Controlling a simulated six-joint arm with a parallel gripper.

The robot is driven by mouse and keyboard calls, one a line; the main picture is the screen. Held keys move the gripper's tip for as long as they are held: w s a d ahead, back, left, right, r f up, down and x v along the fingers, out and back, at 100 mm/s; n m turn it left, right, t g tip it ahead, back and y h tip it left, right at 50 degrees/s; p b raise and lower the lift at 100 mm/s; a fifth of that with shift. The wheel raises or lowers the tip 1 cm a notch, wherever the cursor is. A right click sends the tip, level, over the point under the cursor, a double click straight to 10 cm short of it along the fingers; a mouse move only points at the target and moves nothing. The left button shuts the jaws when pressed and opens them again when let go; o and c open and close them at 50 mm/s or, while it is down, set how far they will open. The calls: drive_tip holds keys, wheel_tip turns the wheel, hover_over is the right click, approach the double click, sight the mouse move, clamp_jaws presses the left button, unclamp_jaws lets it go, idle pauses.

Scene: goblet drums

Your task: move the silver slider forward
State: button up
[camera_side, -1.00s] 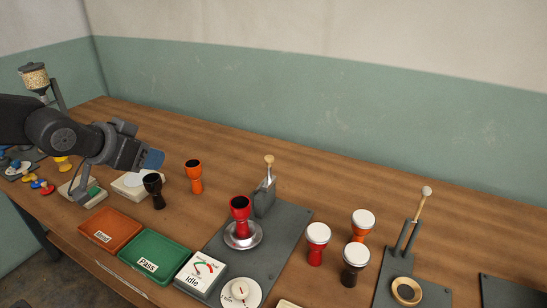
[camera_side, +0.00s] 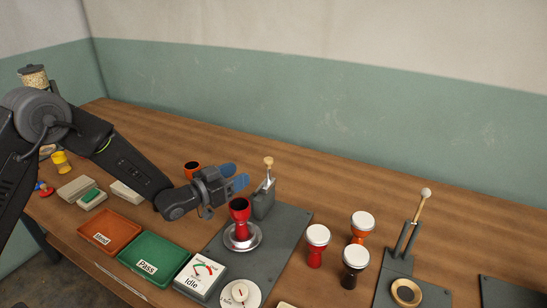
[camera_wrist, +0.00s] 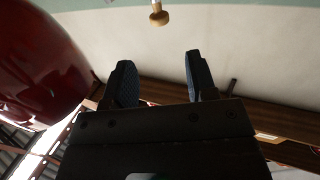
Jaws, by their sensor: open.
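A silver piece with a wooden knob (camera_side: 268,170) rises from a grey block (camera_side: 263,203) on a dark grey plate; it is the likeliest silver slider, though its detail is too small to be sure. My gripper (camera_side: 236,176) is open, with its blue fingers pointing right toward the knob and a gap between. In the wrist view, the knob (camera_wrist: 158,17) shows beyond and between the two fingertips (camera_wrist: 160,60). Nothing is between the fingers. A red drum body (camera_side: 240,208) stands on a round silver dish (camera_side: 257,237), just below my gripper; it looms large at left in the wrist view (camera_wrist: 38,65).
A meter box marked Idle (camera_side: 200,276) and a white dial (camera_side: 254,293) stand in front. Green Pass (camera_side: 172,252) and orange (camera_side: 112,228) trays lie left. Red (camera_side: 316,256), orange (camera_side: 360,235) and black (camera_side: 354,276) drums with white heads stand right.

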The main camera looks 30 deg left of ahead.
sight(265, 161)
drive_tip(key=x, duration=1.3)
drive_tip(key=shift+a, duration=0.1)
clamp_jaws()
